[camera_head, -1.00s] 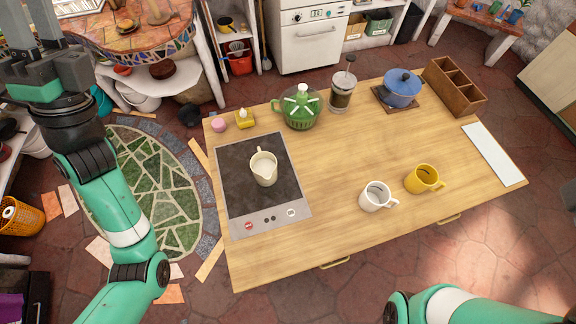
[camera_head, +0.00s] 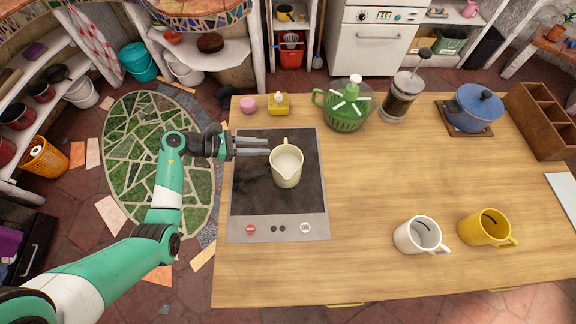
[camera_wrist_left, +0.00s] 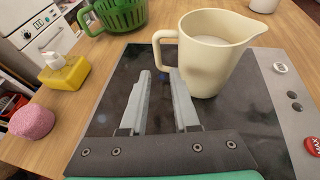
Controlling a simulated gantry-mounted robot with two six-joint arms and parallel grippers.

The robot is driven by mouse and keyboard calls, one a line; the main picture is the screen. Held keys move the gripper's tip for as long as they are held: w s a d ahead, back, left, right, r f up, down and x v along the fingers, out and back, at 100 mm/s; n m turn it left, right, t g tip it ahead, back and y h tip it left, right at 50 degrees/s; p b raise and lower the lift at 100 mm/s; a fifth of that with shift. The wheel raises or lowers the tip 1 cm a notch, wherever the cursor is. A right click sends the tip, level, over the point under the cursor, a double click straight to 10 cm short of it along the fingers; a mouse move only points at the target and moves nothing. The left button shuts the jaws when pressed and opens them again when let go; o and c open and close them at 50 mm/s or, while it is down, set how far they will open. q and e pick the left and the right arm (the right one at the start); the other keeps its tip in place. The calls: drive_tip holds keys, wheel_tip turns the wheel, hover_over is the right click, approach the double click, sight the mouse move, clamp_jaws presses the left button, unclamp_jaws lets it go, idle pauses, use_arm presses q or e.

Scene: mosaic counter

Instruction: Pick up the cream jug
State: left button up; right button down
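The cream jug (camera_head: 286,168) stands upright on the dark cooktop (camera_head: 262,205), its spout toward the front and its loop handle at the back. Pale contents show inside it. In the left wrist view the jug (camera_wrist_left: 212,58) is ahead and to the right, with its handle (camera_wrist_left: 160,48) just beyond the gap between the fingertips. My left gripper (camera_head: 267,146) is open and empty, reaching in from the left, low over the cooktop beside the jug. Its two parted fingers (camera_wrist_left: 161,72) show in the wrist view. My right gripper is not in view.
A white mug (camera_head: 416,236) and a yellow mug (camera_head: 482,228) stand at the right front.

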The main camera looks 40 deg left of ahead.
sight(286, 144)
use_arm(q)
drive_tip(key=x, duration=0.3)
drive_tip(key=shift+r, duration=0.1)
drive_tip(key=x, duration=0.1)
drive_tip(key=b+x, duration=0.1)
drive_tip(key=x, duration=0.1)
drive_tip(key=r+x, duration=0.1)
drive_tip(key=x, duration=0.1)
drive_tip(key=shift+w, duration=0.3)
clamp_jaws()
idle(1.0)
